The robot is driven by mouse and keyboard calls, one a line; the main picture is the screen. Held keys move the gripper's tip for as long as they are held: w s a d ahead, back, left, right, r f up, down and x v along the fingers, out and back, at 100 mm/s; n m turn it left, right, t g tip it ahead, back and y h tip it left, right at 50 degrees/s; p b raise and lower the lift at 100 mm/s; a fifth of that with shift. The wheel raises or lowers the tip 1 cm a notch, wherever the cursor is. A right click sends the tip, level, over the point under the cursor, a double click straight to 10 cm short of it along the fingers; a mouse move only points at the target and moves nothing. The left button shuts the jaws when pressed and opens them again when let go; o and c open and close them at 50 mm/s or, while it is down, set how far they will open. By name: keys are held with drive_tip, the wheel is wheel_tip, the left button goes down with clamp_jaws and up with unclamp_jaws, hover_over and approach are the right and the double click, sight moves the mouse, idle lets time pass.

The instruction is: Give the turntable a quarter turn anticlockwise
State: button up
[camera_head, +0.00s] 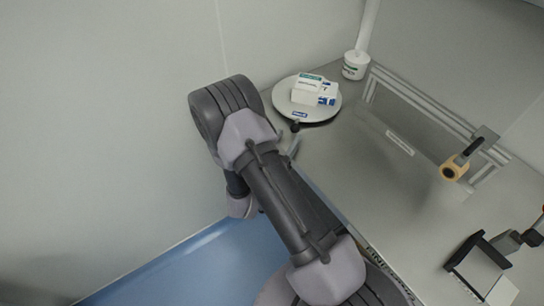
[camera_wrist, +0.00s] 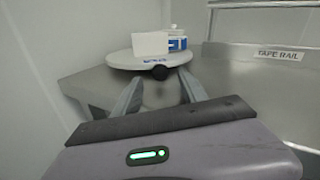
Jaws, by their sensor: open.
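The turntable (camera_head: 335,110) is a round white disc at the far left corner of the steel bench. In the wrist view the turntable (camera_wrist: 118,60) lies straight ahead. A dark round knob (camera_head: 295,127) sits at its near rim, and the knob also shows in the wrist view (camera_wrist: 160,72). White boxes with blue and green print (camera_head: 309,88) stand on the disc. My gripper (camera_wrist: 158,88) is open and empty, its two fingers pointing at the knob, one to each side of it in the picture. I cannot tell whether they touch it. In the head view my arm mostly hides the gripper.
A white tub (camera_head: 356,64) stands behind the turntable at a white pipe. A metal rail frame (camera_head: 420,98) runs along the back. A label reading TAPE RAIL (camera_wrist: 277,55), a tape roll (camera_head: 452,170) and a black bracket (camera_head: 478,250) are to the right. A wall is close on the left.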

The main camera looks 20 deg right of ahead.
drive_tip(key=p+v, duration=0.2)
drive_tip(key=v, duration=1.2)
